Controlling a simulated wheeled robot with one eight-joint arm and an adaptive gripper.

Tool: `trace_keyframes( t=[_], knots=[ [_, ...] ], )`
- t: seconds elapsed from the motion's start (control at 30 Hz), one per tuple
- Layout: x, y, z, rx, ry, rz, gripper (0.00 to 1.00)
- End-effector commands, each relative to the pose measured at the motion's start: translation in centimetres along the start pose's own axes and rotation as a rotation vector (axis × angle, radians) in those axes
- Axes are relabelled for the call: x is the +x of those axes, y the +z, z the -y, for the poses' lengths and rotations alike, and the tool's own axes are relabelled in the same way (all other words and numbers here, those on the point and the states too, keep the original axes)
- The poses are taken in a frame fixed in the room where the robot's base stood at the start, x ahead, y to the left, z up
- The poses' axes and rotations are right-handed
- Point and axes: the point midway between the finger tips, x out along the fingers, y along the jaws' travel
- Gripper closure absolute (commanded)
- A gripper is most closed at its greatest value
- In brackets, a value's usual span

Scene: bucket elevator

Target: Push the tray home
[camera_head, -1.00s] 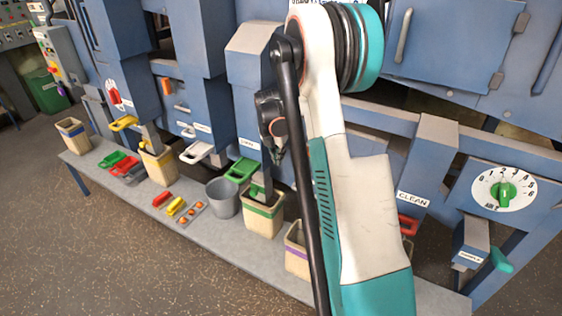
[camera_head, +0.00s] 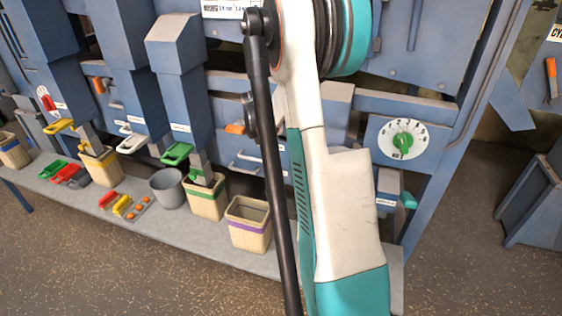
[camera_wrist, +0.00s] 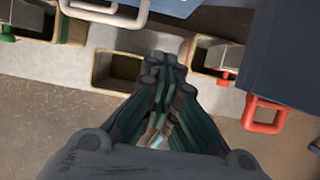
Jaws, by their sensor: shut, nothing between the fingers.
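In the head view a blue tray-like front with a pale bar handle (camera_head: 243,160) sits under the machine, just left of my arm. A pale handle on a blue part (camera_wrist: 105,12) also shows at the top of the wrist view. I cannot tell for sure that these are the same tray, or how far in it sits. My gripper (camera_wrist: 166,76) is shut and empty in the wrist view, over the grey bench near an open bin (camera_wrist: 118,70). The pale handle lies ahead and to the left of the fingertips, apart from them. In the head view my arm hides most of the gripper.
A red handle (camera_wrist: 265,115) on a blue-grey part stands right of my gripper. The purple-banded bin (camera_head: 249,226), green-banded bin (camera_head: 207,200) and grey bucket (camera_head: 168,188) stand on the bench. A dial (camera_head: 403,140) is at the right. The floor in front is clear.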

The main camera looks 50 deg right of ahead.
Motion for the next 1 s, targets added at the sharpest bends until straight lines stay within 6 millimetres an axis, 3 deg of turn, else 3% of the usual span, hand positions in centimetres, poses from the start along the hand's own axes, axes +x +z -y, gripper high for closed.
trace_keyframes(
  t=[0.53,0.8,1.0],
  knots=[
    [10.0,-0.1,0.0,0.001,0.0,-0.001,1.0],
    [11.0,3.0,0.0,0.002,0.0,-0.001,1.0],
    [11.1,3.7,0.0,0.0,0.0,-0.001,1.0]
  ],
)
